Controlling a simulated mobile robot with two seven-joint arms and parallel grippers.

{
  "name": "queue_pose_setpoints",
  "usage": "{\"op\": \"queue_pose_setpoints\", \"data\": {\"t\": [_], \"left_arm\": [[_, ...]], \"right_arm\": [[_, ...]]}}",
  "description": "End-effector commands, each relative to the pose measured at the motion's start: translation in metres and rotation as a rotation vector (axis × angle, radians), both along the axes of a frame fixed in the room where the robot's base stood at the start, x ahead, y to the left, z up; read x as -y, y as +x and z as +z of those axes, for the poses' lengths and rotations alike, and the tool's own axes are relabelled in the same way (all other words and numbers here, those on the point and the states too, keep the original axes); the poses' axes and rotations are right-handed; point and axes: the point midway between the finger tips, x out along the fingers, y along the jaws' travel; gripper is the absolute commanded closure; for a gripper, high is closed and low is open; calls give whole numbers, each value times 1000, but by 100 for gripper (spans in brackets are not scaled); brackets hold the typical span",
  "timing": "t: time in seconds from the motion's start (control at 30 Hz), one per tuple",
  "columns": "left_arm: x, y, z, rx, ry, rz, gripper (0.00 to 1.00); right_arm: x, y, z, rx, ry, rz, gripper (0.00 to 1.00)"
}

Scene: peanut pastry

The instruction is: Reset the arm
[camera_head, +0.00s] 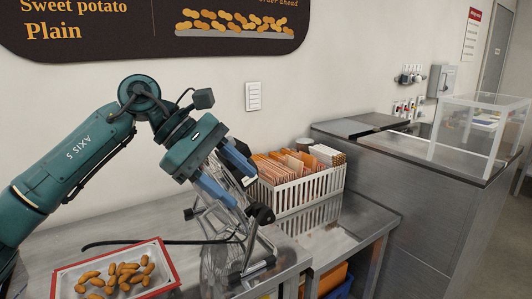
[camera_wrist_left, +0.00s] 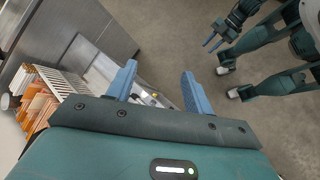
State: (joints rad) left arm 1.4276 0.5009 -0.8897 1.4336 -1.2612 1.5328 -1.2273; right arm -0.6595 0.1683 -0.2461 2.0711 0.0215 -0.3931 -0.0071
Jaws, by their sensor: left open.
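My left gripper (camera_head: 242,188) is open, with its two blue fingers apart and pointing down to the right in the head view. My right gripper (camera_wrist_left: 211,43) shows small at the top right of the left wrist view, beside my own body. Its blue fingers are too small to judge the gap. It is not in the head view.
A red-rimmed tray (camera_head: 60,284) with peanut-shaped pastries lies at the front left. A white slatted basket (camera_head: 300,194) of paper bags stands behind the gripper. A grey counter (camera_head: 410,195) with a clear box (camera_head: 484,128) is at the right.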

Motion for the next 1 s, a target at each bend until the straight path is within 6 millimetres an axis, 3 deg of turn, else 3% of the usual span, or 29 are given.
{"op": "queue_pose_setpoints", "data": {"t": [0.03, 0.2, 0.4, 0.57, 0.67, 0.87, 0.9, 1.0], "left_arm": [[17, -8, -15, -87, -87, 3, 48], [64, -34, -41, -463, -431, 81, 48], [80, -45, -58, -1017, -822, 249, 48], [64, -36, -86, -1506, -1100, 432, 48], [45, -30, -117, -1823, -1261, 563, 48], [-6, -36, -215, -2458, -1567, 863, 48], [-17, -44, -239, 2503, 1578, -902, 48], [-42, -73, -300, 2196, 1359, -843, 48]], "right_arm": [[0, 1, 1, 3, 0, 0, 69], [1, 1, 2, 0, -1, -2, 69], [1, 0, 2, -5, -3, -4, 69], [2, -5, -1, -20, -4, -5, 69], [2, -8, -3, -28, -5, -6, 69], [3, -9, -5, -35, -7, -9, 69], [3, -9, -5, -36, -8, -10, 69], [4, -9, -4, -37, -8, -11, 69]]}}
